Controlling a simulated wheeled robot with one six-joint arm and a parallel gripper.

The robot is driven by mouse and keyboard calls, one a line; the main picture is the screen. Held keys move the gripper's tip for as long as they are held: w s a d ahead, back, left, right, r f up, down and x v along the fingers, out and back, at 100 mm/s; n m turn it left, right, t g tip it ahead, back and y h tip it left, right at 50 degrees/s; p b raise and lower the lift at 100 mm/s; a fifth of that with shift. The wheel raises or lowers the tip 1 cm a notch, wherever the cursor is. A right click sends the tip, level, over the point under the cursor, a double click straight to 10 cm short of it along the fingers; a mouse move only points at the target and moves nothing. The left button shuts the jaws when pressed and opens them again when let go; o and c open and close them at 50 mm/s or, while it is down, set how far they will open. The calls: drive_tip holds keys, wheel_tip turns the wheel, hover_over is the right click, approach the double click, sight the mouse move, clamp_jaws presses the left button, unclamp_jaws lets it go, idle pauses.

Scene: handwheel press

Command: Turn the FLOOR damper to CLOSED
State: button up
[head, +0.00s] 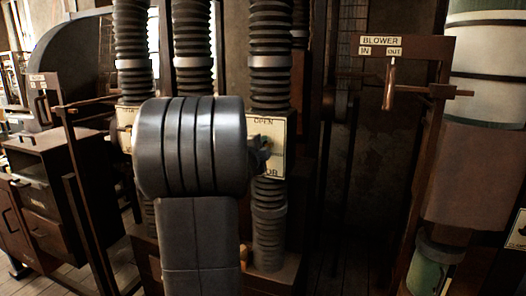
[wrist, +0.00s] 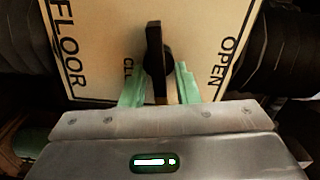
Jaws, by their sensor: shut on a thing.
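The FLOOR damper's pale label plate (wrist: 200,45) fills the wrist view, with FLOOR at its left and OPEN at its right, both turned sideways. A dark handle (wrist: 154,45) stands out from the plate's middle. It lies crosswise between the two words, close beside partly hidden lettering starting CL. My gripper (wrist: 160,82) has its green fingers on either side of the handle and is shut on it. In the head view my arm covers much of the plate (head: 279,142); OPEN shows at its top, and the handle is not clear there.
Ribbed ducts (head: 270,60) rise behind and above the plates. Another pale plate (head: 125,130) shows left of my arm. A BLOWER sign (head: 380,41) with a hanging lever (head: 389,85) stands at the right. A dark cabinet (head: 50,170) is at the left.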

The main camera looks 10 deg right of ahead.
drive_tip(key=shift+f+m+b, duration=0.2)
drive_tip(key=shift+m+b, duration=0.25)
drive_tip(key=shift+m, duration=0.65)
drive_tip(key=o, duration=0.6)
drive_tip(key=shift+s, duration=0.15)
drive_tip(key=v, duration=1.3)
drive_tip(key=shift+s+a+b, duration=0.25)
drive_tip(key=shift+b, duration=0.05)
drive_tip(key=shift+w, duration=0.1)
